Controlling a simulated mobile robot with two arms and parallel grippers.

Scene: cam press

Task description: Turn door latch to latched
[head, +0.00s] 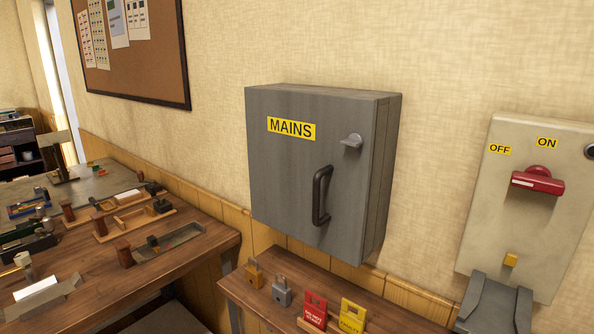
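A grey metal cabinet (285,195) marked MAINS hangs on the wall, and its door looks closed. The door latch (351,141) is a small light grey turn knob near the upper right of the door. Its grip looks roughly level. A dark door handle (321,195) stands upright below the latch. Nothing touches the latch or the handle.
A beige switch panel (480,220) with a red handle (538,182) is at the right. A grey bracket-like part (495,303) sits below it. Padlocks (282,291) and red and yellow tags (314,309) are on the shelf below the cabinet. A cluttered workbench (215,240) is left.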

